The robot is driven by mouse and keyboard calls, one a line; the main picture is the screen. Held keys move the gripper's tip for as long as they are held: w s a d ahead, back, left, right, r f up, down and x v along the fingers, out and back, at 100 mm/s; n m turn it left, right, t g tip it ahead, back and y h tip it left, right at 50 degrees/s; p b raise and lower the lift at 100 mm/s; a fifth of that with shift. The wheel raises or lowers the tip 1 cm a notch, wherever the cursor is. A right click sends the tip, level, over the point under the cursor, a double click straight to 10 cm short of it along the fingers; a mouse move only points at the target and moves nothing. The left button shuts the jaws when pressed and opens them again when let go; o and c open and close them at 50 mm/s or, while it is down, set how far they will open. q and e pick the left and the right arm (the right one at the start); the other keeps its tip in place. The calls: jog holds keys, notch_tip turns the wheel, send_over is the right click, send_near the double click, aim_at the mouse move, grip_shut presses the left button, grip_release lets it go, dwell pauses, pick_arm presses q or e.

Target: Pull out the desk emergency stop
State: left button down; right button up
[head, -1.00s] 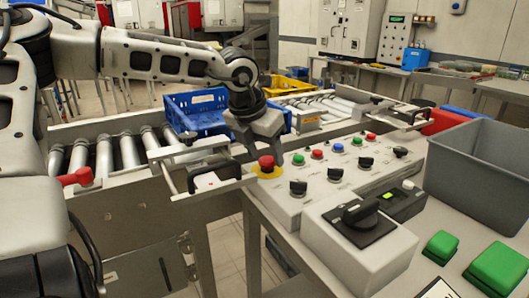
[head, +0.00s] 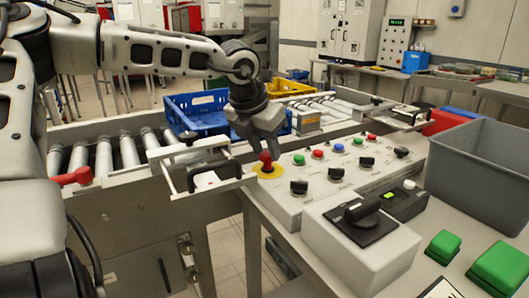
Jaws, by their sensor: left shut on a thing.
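The red emergency stop (head: 266,163) stands on a round yellow base at the left end of the grey desk control panel (head: 318,205). My left gripper (head: 266,153) reaches down over it from above, with its fingers shut on the red knob. The fingers hide part of the knob; its lower part shows as a narrow red shape above the yellow base. My right gripper is not in view.
Coloured buttons and black switches (head: 336,173) sit right of the stop. A box with a black rotary switch (head: 362,212) stands in front. Blue crate (head: 197,110) and rollers lie behind; a grey bin (head: 480,170) stands at right.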

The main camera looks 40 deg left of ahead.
pick_arm(q)
jog(key=c, duration=1)
grip_release()
jog(key=shift+w, duration=0.1)
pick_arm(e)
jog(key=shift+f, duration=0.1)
pick_arm(q)
jog(key=v, duration=1.6)
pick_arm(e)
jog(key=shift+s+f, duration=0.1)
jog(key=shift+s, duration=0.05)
pick_arm(q)
jog(key=shift+w+d, duration=0.1)
